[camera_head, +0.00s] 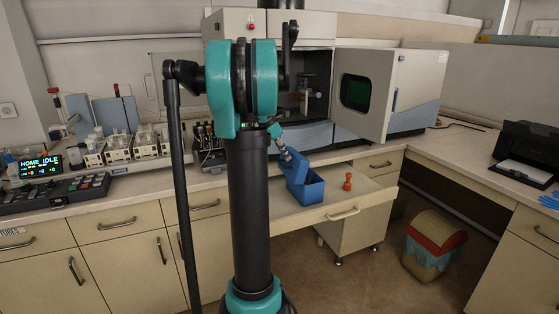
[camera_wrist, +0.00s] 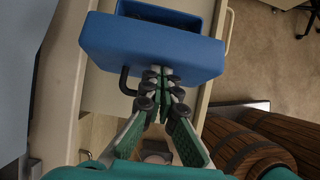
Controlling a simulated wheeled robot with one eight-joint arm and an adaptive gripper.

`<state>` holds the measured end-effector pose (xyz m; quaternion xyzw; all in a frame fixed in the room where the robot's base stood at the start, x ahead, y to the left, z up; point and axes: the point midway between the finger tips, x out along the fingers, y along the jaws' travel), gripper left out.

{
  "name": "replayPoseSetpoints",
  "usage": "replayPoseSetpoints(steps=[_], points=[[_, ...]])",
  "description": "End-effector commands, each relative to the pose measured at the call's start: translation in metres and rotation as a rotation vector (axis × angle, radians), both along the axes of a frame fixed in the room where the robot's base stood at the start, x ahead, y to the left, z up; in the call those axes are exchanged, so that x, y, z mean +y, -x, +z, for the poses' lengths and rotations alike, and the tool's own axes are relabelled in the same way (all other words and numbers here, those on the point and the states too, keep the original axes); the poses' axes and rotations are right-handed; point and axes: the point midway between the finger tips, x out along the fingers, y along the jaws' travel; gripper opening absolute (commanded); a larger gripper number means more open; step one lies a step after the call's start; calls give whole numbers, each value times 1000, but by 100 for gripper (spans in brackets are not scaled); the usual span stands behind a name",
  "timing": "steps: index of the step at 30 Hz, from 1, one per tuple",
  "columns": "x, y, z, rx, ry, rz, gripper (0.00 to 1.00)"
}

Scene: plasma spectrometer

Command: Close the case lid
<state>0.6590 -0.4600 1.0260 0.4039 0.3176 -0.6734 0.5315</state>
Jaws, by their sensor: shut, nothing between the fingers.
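The blue case (camera_head: 307,191) stands on a pulled-out drawer surface below the counter. Its blue lid (camera_head: 294,166) is raised and tilted, leaving the inside partly exposed. The lid fills the upper middle of the wrist view (camera_wrist: 120,42), with a dark handle (camera_wrist: 124,82) on its near side and part of the case (camera_wrist: 190,5) beyond it. My gripper (camera_head: 285,156) is at the lid's upper left in the head view. In the wrist view its closed, empty fingertips (camera_wrist: 160,74) are at the lid's outer face; whether they touch is unclear.
A small red object (camera_head: 347,181) stands right of the case on the drawer (camera_head: 330,208). The spectrometer (camera_head: 418,85) behind has its door (camera_head: 362,90) open. A bin (camera_head: 432,245) stands on the floor at right. Instruments (camera_head: 120,148) crowd the left counter.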

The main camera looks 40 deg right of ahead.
Motion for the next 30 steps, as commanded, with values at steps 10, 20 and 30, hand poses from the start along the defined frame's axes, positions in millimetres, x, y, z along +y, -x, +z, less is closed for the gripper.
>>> replayPoseSetpoints(steps=[10,20,30], points=[[-41,10,8,-78,-320,-6,0],[-74,18,3,-120,-499,-1,0],[-107,25,-14,-119,-496,-1,0]])
